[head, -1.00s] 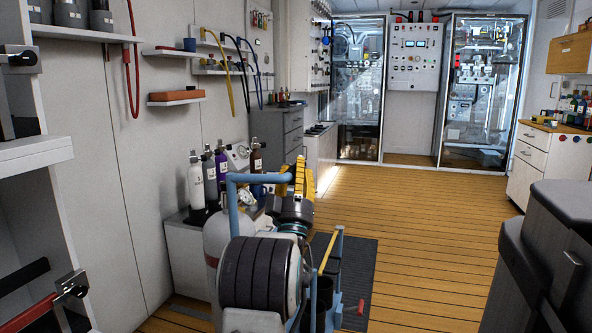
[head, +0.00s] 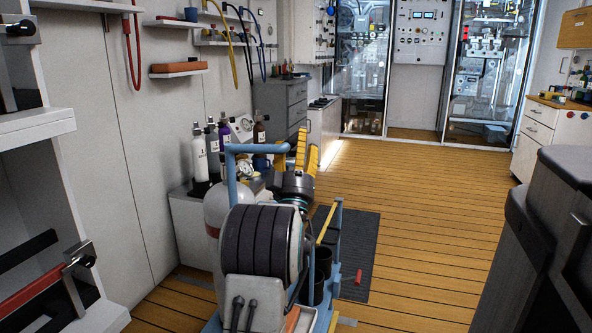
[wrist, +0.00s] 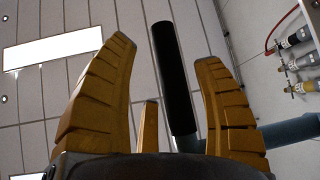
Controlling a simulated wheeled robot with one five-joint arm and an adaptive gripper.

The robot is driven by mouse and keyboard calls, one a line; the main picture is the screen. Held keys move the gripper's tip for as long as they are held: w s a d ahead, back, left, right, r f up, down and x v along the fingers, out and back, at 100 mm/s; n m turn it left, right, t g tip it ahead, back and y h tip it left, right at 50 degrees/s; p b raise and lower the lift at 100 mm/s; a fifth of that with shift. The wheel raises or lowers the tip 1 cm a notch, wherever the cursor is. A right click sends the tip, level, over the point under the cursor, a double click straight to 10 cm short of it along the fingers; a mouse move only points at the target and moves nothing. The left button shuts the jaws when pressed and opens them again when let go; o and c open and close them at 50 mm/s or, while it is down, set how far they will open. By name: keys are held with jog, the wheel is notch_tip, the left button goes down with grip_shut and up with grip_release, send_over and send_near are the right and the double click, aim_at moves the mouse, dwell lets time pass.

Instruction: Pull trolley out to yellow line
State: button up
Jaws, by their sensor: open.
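The trolley has a blue tube frame (head: 232,166) and carries a white cylinder (head: 216,207). Its top bar runs right towards my gripper. My gripper (head: 307,149) has yellow fingers, open and pointing up by the right end of that bar. In the wrist view, the black grip (wrist: 172,85) and blue tube (wrist: 285,134) of the handle show between and behind the open fingers (wrist: 165,85). I cannot tell whether they touch. My dark arm hides much of the trolley. No yellow floor line is clearly visible; a yellow strip (head: 328,224) runs beside a blue rail.
A dark mat (head: 358,255) with a small red item (head: 359,276) lies on the plank floor. Bottles (head: 214,150) stand on a white cabinet at left. A dark cabinet (head: 560,220) is close at right. The floor (head: 430,220) between is clear.

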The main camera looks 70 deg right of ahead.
jog(key=v, duration=1.1)
dwell(0.6)
